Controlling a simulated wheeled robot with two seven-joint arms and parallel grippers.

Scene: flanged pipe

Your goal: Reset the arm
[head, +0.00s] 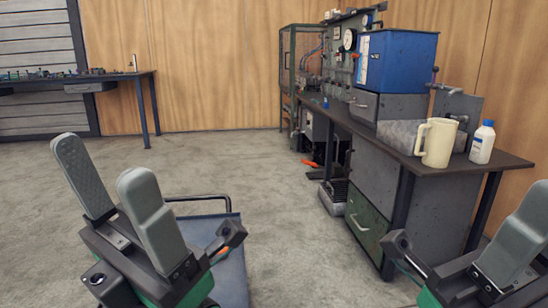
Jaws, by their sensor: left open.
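My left gripper (106,176) is at the lower left, raised above the floor. Its two grey fingers point up and stand apart, with nothing between them. My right gripper (515,245) is at the lower right corner, cut off by the picture edge. A grey finger shows there, but the gap between its fingers cannot be made out. I see no object held in the part that shows.
A blue cart (232,270) with a dark handle stands behind my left gripper. A dark workbench (400,160) on the right carries a cream jug (437,143), a white bottle (482,143) and a blue machine (402,60). Another table (125,76) stands far left. The middle floor is clear.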

